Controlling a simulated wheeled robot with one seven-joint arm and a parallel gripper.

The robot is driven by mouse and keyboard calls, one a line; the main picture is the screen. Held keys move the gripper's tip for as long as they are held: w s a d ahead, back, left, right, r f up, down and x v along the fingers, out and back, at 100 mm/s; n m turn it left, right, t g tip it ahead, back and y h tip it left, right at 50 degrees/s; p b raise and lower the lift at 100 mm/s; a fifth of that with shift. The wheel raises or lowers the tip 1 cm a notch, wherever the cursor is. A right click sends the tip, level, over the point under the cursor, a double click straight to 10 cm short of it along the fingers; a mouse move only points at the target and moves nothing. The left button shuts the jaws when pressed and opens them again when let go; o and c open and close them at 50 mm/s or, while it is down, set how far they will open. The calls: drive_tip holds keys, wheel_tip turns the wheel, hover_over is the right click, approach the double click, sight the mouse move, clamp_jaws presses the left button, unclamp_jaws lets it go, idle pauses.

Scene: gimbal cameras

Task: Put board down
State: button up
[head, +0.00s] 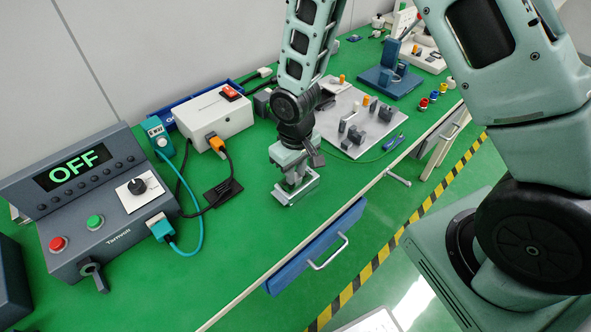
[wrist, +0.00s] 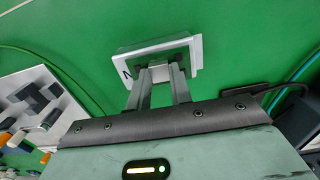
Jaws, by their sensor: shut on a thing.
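My gripper (head: 292,183) is low over the green bench top (head: 240,262), between the console and the grey plate with parts. In the wrist view my gripper (wrist: 160,75) has its two fingers close together at a small white and silver board (wrist: 185,52). The gripper is shut on this board. The board (head: 302,194) also shows under the gripper in the head view, very near the green surface. I cannot tell whether its underside touches the bench. A small dark mark shows at the board's left end in the wrist view.
A console (head: 95,200) reading OFF stands at the left. A white box (head: 214,113) with an orange plug and a black pad (head: 222,192) lie left of my gripper. A grey plate (head: 345,98) with several parts is to the right. Bench in front is clear; a blue drawer (head: 315,248) protrudes.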

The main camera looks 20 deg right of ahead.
drive_tip(key=shift+f, duration=0.1)
drive_tip(key=shift+f, duration=0.15)
drive_tip(key=o, duration=0.8)
wheel_tip(320, 180, up, 12)
drive_tip(key=s+a+r+n, duration=0.1)
drive_tip(key=s+a+r, duration=0.1)
drive_tip(key=s, duration=0.4)
drive_tip(key=s+a+r+n, duration=0.1)
drive_tip(key=s+a+r, duration=0.1)
drive_tip(key=s+r, duration=0.2)
drive_tip(key=s+a+r+n, duration=0.2)
drive_tip(key=s+r, duration=0.1)
drive_tip(key=s, duration=0.7)
drive_tip(key=shift+a+r+y+b, duration=0.1)
drive_tip(key=shift+y+b, duration=0.2)
drive_tip(key=shift+b, duration=0.05)
